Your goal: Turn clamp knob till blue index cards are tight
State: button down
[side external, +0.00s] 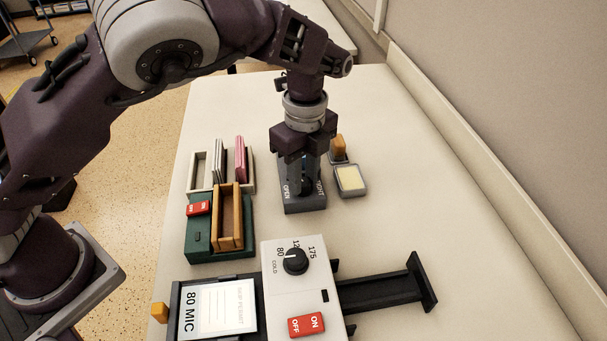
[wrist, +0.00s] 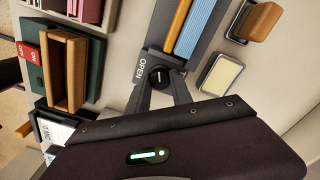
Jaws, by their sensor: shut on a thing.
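The clamp (side external: 304,204) is a dark grey block with OPEN and TIGHT lettering, standing mid-table under my gripper (side external: 306,180). In the wrist view, my gripper (wrist: 160,84) points down with one finger on each side of the black clamp knob (wrist: 159,75) and is shut on it. A pale mark shows on the knob's top, near the word OPEN. The blue index cards (wrist: 204,24) stand in the clamp (wrist: 172,60) beside a wooden strip (wrist: 178,24). Whether the cards are pressed firmly I cannot tell.
A green machine (side external: 202,241) with a wooden tray and red switch stands left. Behind it, a pale rack (side external: 199,168) holds white and pink cards. A sponge dish (side external: 351,180) and wooden-handled stamp (side external: 339,146) sit right. A laminator (side external: 285,270) stands in front.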

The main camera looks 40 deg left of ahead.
aim_at(304, 182)
jog(key=m, duration=1.3)
jog(key=shift+m, duration=0.3)
dwell(0.4)
jog(key=c, duration=1.4)
grip_release()
notch_tip(304, 182, up, 7)
jog(key=shift+d+r, duration=0.1)
jog(key=shift+o, duration=0.4)
